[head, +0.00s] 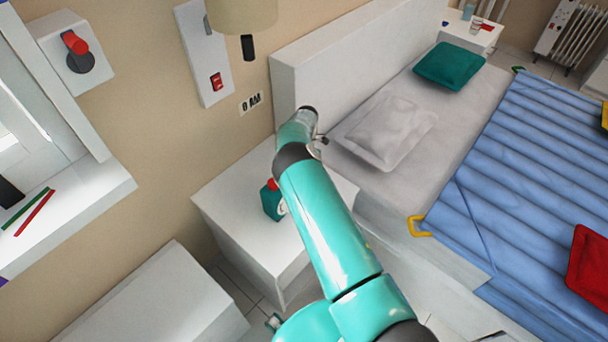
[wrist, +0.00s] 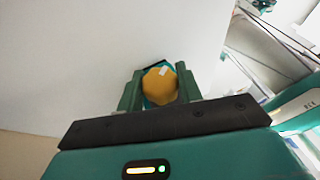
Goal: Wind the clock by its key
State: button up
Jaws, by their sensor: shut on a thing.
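The clock (head: 271,203) is a small teal block with a red top and part of a pale face showing. It stands on the white nightstand, and my arm covers its right side in the head view. In the wrist view the yellow rounded key (wrist: 160,88) sits between the two green fingers of my gripper (wrist: 161,86), which are shut on it. A little of the teal clock body (wrist: 148,102) shows around the key. A small white mark is on the key's upper part. In the head view my gripper is hidden behind my arm.
The white nightstand (head: 232,213) has bare room left of the clock. The bed (head: 463,175) with a blue cover stands close on the right. A wall lamp (head: 243,16) and a switch panel (head: 205,55) are on the wall behind. A white cabinet (head: 165,305) is at front left.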

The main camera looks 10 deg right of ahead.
jog(key=shift+m+g+h, duration=0.3)
jog(key=shift+g+h, duration=0.5)
jog(key=shift+g, duration=0.3)
dwell(0.3)
jog(key=o, duration=1)
jog(key=shift+t+y, duration=0.3)
jog(key=shift+t, duration=0.1)
